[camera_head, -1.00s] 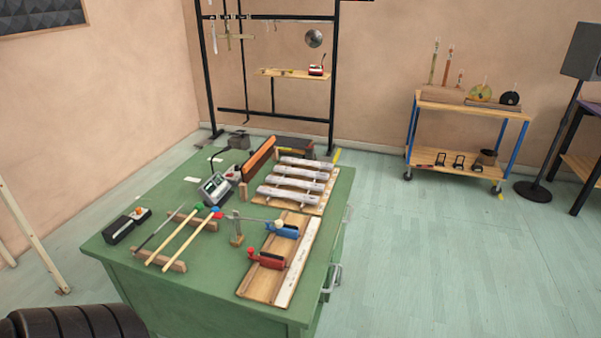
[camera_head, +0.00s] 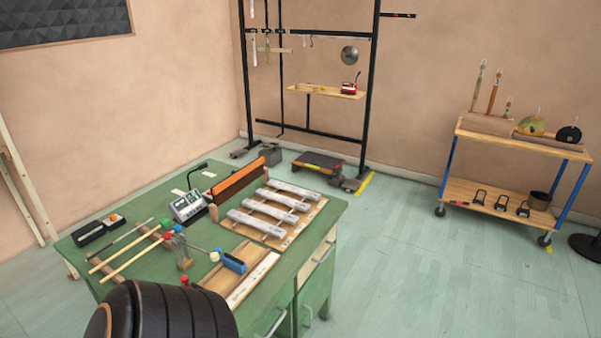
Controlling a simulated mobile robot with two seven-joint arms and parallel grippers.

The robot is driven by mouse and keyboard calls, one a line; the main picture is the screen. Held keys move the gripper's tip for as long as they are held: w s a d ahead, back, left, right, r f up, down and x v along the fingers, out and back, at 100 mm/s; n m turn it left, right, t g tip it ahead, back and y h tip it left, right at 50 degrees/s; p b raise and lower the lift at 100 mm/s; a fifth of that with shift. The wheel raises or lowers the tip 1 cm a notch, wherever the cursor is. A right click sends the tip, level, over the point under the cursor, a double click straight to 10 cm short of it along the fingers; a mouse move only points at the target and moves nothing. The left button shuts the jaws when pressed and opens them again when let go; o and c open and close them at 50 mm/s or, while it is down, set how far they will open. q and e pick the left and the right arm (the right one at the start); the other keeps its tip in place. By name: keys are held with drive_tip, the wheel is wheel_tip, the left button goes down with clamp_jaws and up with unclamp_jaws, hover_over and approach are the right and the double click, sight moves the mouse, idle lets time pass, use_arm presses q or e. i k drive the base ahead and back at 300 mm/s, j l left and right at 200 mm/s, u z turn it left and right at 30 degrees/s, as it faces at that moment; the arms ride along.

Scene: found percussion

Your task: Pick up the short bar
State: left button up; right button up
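Several pale grey bars (camera_head: 270,209) lie side by side on a wooden frame (camera_head: 298,224) on the green table. They look close in length, and I cannot tell for sure which is the short bar. Neither of my grippers is in view.
A black rack (camera_head: 370,100) stands behind, and a wooden cart (camera_head: 520,140) at right. The floor right of the table is clear.

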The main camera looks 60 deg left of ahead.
sight(299, 205)
drive_tip(key=i+u, duration=0.35)
drive_tip(key=i, duration=0.25)
drive_tip(key=i+l+u, duration=0.35)
drive_tip(key=i, duration=0.25)
drive_tip(key=i+j+u, duration=0.1)
drive_tip(key=i+u, duration=0.3)
drive_tip(key=i, duration=0.25)
drive_tip(key=i+l+u, duration=0.1)
drive_tip(key=i+u, duration=0.3)
drive_tip(key=i, duration=0.2)
drive_tip(key=i+u, duration=0.15)
drive_tip(key=u, duration=0.3)
drive_tip(key=i+u, duration=0.2)
drive_tip(key=u, duration=0.25)
drive_tip(key=i+l+u, duration=0.15)
drive_tip(key=u, duration=0.3)
